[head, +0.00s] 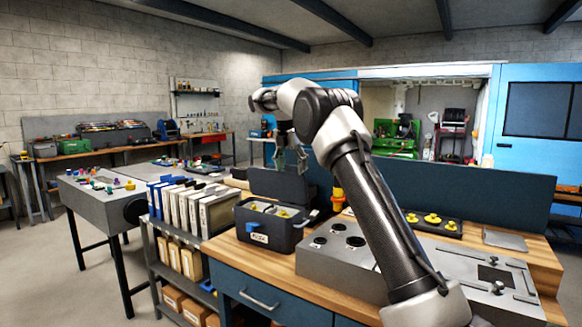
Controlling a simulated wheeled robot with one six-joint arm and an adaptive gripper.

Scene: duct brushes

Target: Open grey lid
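A dark grey box (268,229) with a blue latch and a white label on its front stands on the wooden bench. Its grey lid (276,185) stands raised at the back of the box, so the top is open and yellow pieces (284,213) show inside. My gripper (291,168) points down just above the upper edge of the lid. Its two fingers look spread apart with nothing between them. I cannot tell whether a fingertip touches the lid.
A grey block with round holes (338,243) stands right of the box. White folders (190,205) stand in a rack to the left. A dark tray with yellow knobs (433,222) lies farther right. A blue panel (470,197) backs the bench.

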